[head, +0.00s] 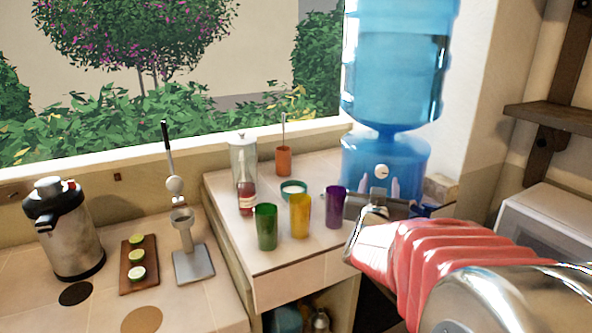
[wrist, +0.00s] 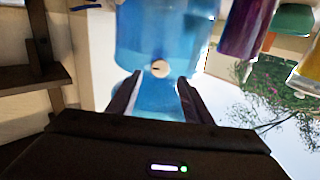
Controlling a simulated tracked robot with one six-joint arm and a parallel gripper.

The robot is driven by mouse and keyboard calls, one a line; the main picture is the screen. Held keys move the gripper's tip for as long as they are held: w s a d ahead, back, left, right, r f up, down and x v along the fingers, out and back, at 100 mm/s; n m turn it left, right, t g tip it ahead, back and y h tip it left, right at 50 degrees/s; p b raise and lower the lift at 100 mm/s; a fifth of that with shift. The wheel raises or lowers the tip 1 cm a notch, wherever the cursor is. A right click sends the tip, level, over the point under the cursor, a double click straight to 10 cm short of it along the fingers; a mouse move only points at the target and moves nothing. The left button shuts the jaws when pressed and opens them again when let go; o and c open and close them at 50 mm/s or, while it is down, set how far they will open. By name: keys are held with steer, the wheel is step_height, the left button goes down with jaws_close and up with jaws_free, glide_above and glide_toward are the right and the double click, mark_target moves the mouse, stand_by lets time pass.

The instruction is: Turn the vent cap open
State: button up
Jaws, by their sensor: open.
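The vent cap is a small round white knob (head: 381,171) on the front of the blue water dispenser (head: 353,158). It has a dark mark on its face. In the wrist view the cap (wrist: 160,69) lies just beyond and between my fingertips. My gripper (head: 380,186) is open and empty, its two fingers pointing at the dispenser. In the wrist view the fingers (wrist: 158,80) spread on either side of the cap's line, and neither appears to touch it. The exact gap in depth is hard to tell.
A purple cup (head: 336,207) stands close left of my gripper, with a yellow cup (head: 300,215) and a green cup (head: 266,227) farther left. A dark wooden shelf (head: 552,117) is at right.

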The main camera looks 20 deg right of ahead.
mark_target(381, 172)
steer(key=shift+x, duration=2.95)
steer(key=shift+c, duration=0.3)
steer(key=c, duration=1)
steer(key=shift+o, duration=0.2)
